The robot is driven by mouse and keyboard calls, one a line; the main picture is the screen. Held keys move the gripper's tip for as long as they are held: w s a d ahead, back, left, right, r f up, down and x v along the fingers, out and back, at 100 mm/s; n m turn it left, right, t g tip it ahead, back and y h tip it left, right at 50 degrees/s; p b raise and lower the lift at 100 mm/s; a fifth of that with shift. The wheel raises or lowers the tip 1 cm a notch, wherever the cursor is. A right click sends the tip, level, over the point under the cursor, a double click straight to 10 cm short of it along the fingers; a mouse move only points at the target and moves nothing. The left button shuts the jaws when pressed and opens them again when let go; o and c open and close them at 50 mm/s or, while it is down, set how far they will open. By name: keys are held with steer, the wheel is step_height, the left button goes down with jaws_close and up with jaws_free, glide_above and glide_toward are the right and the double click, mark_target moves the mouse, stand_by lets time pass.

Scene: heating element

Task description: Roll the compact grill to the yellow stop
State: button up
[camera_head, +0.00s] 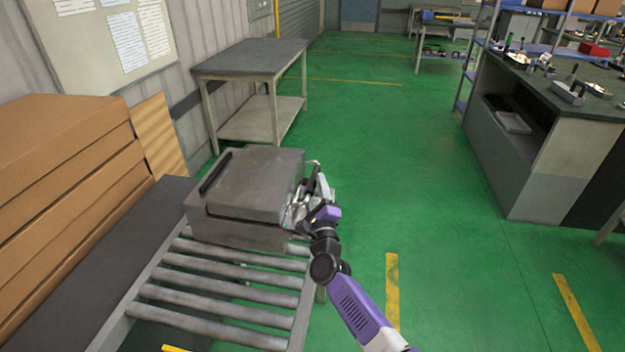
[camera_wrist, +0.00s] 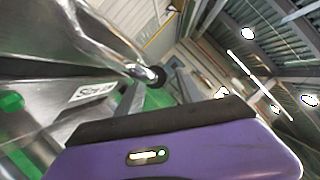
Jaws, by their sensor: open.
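The compact grill (camera_head: 255,181), a grey metal box with a lid and a dark handle on its left side, sits at the far end of the roller conveyor (camera_head: 215,321). My gripper (camera_head: 312,192) is open at the grill's right side. I cannot tell if it touches the grill. In the wrist view, a shiny metal bar with a black end (camera_wrist: 160,77) and a labelled metal face (camera_wrist: 92,92) lie close to my purple gripper housing.
Bare rollers lie on the near side of the grill. Stacked cardboard boxes (camera_head: 62,160) stand on the left, and a grey table (camera_head: 250,58) behind. A workbench (camera_head: 545,135) is at the right. Green floor with yellow lines is open between.

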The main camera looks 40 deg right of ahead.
steer(key=shift+x, duration=1.5)
jaws_close()
stand_by(0.4)
